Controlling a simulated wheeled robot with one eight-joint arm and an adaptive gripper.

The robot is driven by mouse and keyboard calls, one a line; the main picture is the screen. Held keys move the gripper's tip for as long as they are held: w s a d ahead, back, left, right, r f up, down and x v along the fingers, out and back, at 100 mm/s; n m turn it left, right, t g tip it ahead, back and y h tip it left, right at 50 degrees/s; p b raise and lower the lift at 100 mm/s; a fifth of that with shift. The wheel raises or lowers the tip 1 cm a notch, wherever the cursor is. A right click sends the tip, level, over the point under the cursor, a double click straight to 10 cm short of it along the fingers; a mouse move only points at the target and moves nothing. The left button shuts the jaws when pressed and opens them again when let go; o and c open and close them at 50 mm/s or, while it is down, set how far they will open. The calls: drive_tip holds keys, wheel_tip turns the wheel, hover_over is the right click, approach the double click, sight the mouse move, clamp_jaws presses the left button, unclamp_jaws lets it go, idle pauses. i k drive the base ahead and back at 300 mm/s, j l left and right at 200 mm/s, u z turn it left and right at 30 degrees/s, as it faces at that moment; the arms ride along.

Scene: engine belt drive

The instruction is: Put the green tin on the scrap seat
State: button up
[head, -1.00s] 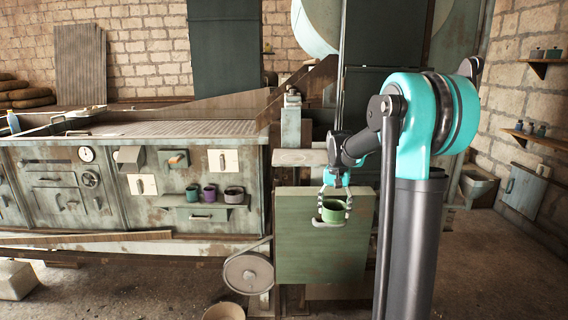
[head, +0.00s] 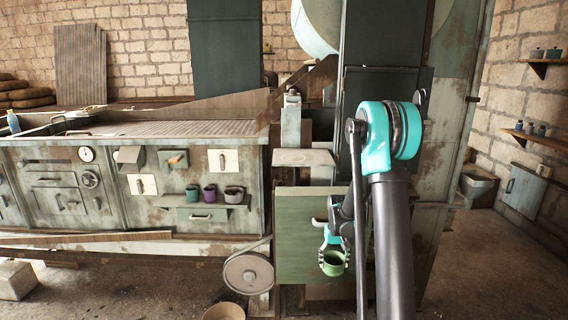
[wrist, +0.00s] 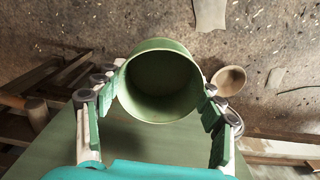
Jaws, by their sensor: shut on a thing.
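The green tin (head: 333,264) hangs in front of the green panel in the head view, its open mouth tilted partly toward the camera. My gripper (head: 332,246) is shut on it from above. In the wrist view the tin (wrist: 160,82) sits between the two fingers of my gripper (wrist: 158,98), and it looks empty inside. A flat pale ledge (head: 303,157) stands behind and above the tin; I cannot tell whether it is the scrap seat.
A green panel (head: 300,215) stands right behind the tin. A belt wheel (head: 248,274) is to its left. A round tan bowl (head: 223,312) sits on the floor, also visible in the wrist view (wrist: 229,79). Several small pots stand on a shelf (head: 205,207) at left.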

sight(292, 157)
drive_tip(key=i+z, duration=0.1)
drive_tip(key=z, duration=0.35)
drive_tip(key=j+z, duration=0.15)
drive_tip(key=z, duration=0.35)
drive_tip(key=i+j+z, duration=0.1)
drive_tip(key=z, duration=0.35)
drive_tip(key=j+z, duration=0.2)
drive_tip(key=z, duration=0.25)
drive_tip(key=j+z, duration=0.15)
drive_tip(key=z, duration=0.35)
drive_tip(key=j+z, duration=0.15)
drive_tip(key=z, duration=0.3)
drive_tip(key=j+z, duration=0.15)
drive_tip(key=z, duration=0.3)
drive_tip(key=j+z, duration=0.1)
drive_tip(key=z, duration=0.4)
drive_tip(key=k+l, duration=0.05)
